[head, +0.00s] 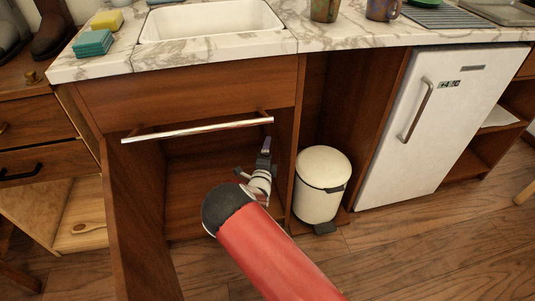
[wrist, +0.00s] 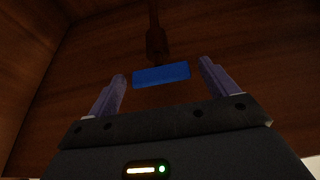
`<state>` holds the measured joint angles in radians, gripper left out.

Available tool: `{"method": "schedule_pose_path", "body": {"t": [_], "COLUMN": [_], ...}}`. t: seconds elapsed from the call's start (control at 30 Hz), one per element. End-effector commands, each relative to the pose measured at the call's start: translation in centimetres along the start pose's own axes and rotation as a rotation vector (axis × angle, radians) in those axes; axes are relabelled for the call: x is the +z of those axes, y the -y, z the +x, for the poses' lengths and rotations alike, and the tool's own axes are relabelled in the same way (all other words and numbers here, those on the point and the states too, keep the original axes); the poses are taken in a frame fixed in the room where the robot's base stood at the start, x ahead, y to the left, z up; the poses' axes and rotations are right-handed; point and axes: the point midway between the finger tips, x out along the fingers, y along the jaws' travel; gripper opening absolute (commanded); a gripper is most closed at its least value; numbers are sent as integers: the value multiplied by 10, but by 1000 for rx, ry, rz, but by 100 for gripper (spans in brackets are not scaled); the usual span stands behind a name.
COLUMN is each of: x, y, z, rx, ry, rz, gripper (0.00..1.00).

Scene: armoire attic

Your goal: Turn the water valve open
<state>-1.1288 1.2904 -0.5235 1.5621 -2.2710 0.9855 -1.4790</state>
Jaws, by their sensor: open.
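The water valve shows in the wrist view as a flat blue handle (wrist: 162,75), lying crosswise below a dark pipe or stem (wrist: 156,38) against the wooden cabinet wall. My gripper (wrist: 163,70) is open. Its two fingers appear to either side of the blue handle, with a gap on each side, and nothing is visibly gripped. I cannot tell how deep the handle sits between the fingers. In the head view my gripper (head: 266,148) is inside the open cabinet under the sink. The valve cannot be made out there.
The open cabinet (head: 200,185) has side walls close around my arm. A metal bar (head: 200,129) runs across near its top. A white bin (head: 319,190) stands just right of the cabinet, then a white fridge (head: 425,130). The sink (head: 215,38) is above. Floor is free in front.

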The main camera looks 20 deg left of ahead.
Motion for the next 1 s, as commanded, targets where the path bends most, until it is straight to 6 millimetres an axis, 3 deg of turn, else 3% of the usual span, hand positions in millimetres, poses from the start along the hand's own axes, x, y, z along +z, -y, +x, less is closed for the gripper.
{"method": "schedule_pose_path", "body": {"t": [0.13, 0.47, 0.77, 1.0], "x": [0, 0, 0, 0], "y": [0, 0, 1, 4], "z": [0, 0, 0, 0], "rx": [0, 0, 14, 64], "ry": [0, 0, -1, 0], "rz": [0, 1, 31, 152], "gripper": [85, 42, 41, 41]}}
